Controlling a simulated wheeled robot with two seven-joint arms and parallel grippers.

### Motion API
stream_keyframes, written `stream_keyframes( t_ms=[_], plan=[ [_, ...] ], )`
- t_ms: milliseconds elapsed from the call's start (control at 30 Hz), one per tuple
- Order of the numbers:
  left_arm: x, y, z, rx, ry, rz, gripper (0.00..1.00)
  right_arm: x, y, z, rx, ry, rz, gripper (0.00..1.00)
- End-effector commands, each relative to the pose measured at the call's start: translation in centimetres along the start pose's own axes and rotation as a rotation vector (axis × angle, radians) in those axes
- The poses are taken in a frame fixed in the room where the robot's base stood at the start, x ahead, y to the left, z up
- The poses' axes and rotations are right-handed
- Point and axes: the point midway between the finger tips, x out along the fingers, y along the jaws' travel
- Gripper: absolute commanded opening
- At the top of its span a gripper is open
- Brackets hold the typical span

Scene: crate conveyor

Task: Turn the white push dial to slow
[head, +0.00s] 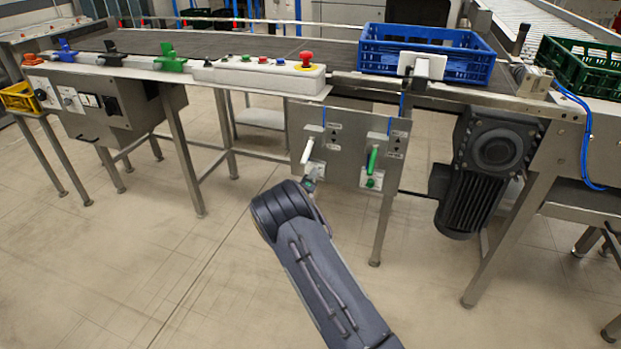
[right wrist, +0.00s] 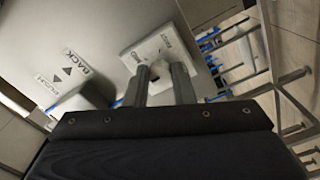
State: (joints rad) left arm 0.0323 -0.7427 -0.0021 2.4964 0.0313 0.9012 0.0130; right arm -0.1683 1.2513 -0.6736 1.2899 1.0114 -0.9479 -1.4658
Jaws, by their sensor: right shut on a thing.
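A steel panel (head: 350,126) under the conveyor carries a white lever (head: 307,150) on the left and a green lever (head: 373,159) on the right. My right gripper (head: 309,181) is at the panel's lower left, just below the white lever. In the right wrist view its two fingers (right wrist: 161,82) are closed around a small part on a pale labelled plate (right wrist: 158,50). This part appears to be the white push dial, but the fingers mostly hide it. I cannot read the dial's setting. My left gripper is not in view.
A dark motor (head: 480,165) hangs right of the panel. A blue crate (head: 470,66) stands on the conveyor above. A red emergency button (head: 306,58) sits on the white control box (head: 255,76). The floor in front is clear.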

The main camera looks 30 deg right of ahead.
Motion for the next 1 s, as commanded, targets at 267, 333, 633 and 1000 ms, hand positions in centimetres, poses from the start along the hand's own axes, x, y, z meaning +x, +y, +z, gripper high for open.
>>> stream_keyframes(
  t_ms=[267, 333, 633, 1000],
  plan=[
    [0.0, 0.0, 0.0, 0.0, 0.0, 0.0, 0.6, 0.0, -0.1, 0.0, -0.003, 0.001, -0.001, 0.0],
    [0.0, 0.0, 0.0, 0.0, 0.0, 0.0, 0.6, 0.0, -0.1, 0.0, -0.003, 0.001, -0.001, 0.25],
    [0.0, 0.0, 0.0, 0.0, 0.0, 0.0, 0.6, 0.0, 0.0, 0.0, -0.002, 0.001, -0.001, 0.44],
    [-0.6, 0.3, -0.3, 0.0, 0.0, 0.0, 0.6, -3.1, 0.1, -0.1, -0.003, 0.001, -0.004, 0.44]
  ],
)
